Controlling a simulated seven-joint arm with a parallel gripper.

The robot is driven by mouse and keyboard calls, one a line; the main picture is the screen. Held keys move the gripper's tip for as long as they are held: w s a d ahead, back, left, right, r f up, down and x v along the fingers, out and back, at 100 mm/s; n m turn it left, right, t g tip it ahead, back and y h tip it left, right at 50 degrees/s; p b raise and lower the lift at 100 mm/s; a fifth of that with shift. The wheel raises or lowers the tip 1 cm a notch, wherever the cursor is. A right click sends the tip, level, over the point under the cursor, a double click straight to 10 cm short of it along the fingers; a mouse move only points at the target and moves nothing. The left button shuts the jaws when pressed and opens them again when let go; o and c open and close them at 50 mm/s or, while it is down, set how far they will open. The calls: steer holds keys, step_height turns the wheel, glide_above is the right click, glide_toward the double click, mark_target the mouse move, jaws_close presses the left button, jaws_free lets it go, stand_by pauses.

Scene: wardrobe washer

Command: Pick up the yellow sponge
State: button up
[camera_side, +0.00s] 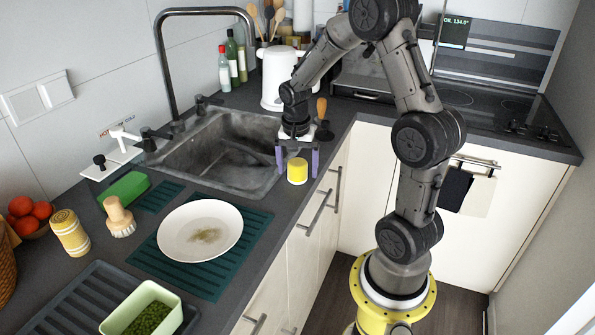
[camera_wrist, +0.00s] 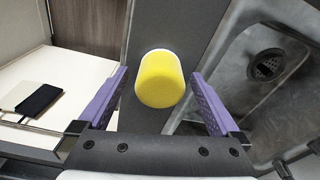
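The yellow sponge (camera_side: 297,172) is a short upright cylinder with a paler top edge. It stands on the dark counter strip at the front right corner of the sink. In the wrist view the sponge (camera_wrist: 160,78) lies between the two purple fingers, with a clear gap on both sides. My gripper (camera_side: 297,165) points down over it with its fingers spread. It is open and empty, and the wrist view (camera_wrist: 158,88) shows the fingers on either side of the sponge. I cannot tell the exact height of the fingertips against the sponge.
The sink basin (camera_side: 215,155) lies just left of the sponge. A white plate (camera_side: 185,240) with food bits rests on a green mat (camera_side: 258,222). A wooden brush (camera_side: 118,217) and green sponge (camera_side: 125,188) lie further left. A white kettle (camera_side: 275,80) stands behind my gripper.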

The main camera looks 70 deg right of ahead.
mark_target(298, 162)
steer(key=c, duration=1.3)
steer(key=shift+r, duration=0.1)
steer(key=shift+r, duration=0.55)
step_height(298, 162, up, 2)
steer(key=shift+s+a+r, duration=0.1)
steer(key=shift+r, duration=0.15)
steer(key=s+a+r, duration=0.2)
steer(key=s+r, duration=0.1)
steer(key=s+a+r, duration=0.3)
steer(key=s, duration=0.1)
steer(key=s+a+r, duration=0.2)
steer(key=s+r, duration=0.1)
steer(key=s, duration=0.1)
steer(key=shift+s+a+r, duration=0.1)
steer(key=shift+s+a, duration=0.05)
steer(key=shift+a, duration=0.25)
